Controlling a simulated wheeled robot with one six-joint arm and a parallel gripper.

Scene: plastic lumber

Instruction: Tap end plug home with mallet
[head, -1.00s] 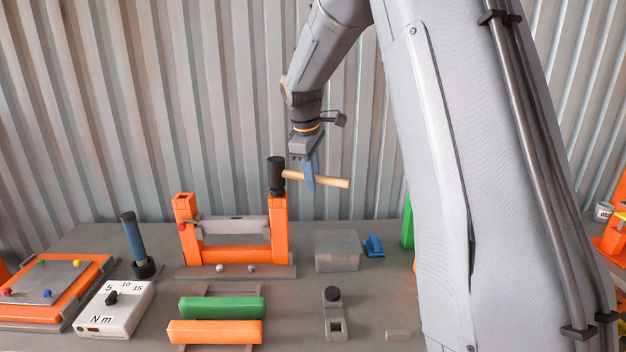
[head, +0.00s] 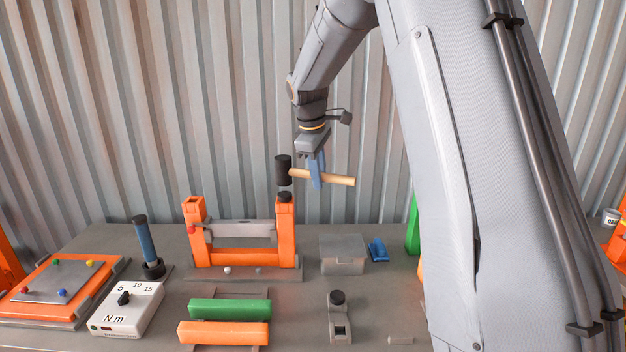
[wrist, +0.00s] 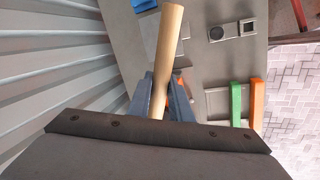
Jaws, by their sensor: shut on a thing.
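My gripper (head: 317,170) is shut on the wooden handle of the mallet (head: 335,179). The handle lies roughly level, and the black mallet head (head: 283,170) is at its left end. In the wrist view the handle (wrist: 170,45) runs up between the blue fingers (wrist: 163,97); the head is hidden there. The black end plug (head: 285,197) is at the top of the right orange post (head: 286,230). The mallet head hangs just above it with a small gap. How deep the plug sits is too small to tell.
A blue-handled tool (head: 146,243) stands at left. Green and orange bars (head: 229,309) lie in front.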

